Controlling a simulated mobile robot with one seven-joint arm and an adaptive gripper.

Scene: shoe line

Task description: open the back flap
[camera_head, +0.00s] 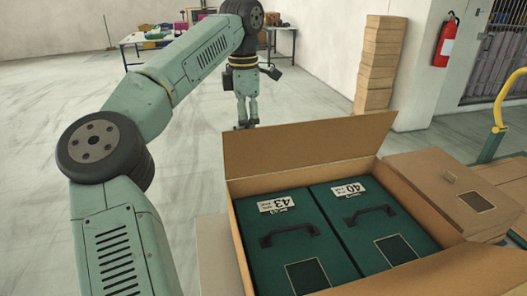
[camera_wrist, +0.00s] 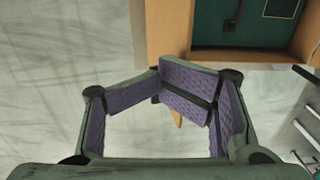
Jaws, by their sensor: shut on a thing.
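A large open cardboard box (camera_head: 238,230) holds two dark green shoe boxes, labelled 43 (camera_head: 283,235) and 40 (camera_head: 372,218), each with a black handle. Its back flap (camera_head: 305,145) stands raised along the far edge, leaning a little. My gripper (camera_head: 245,125) is at the flap's top edge near its left end, with the fingers pointing down. The fingers hide most of the contact.
The front flap (camera_head: 440,275) is folded outward at lower right. A stack of brown boxes (camera_head: 377,65), a fire extinguisher (camera_head: 445,42) and a table (camera_head: 150,40) are farther back. The floor (camera_head: 185,150) behind the box is clear.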

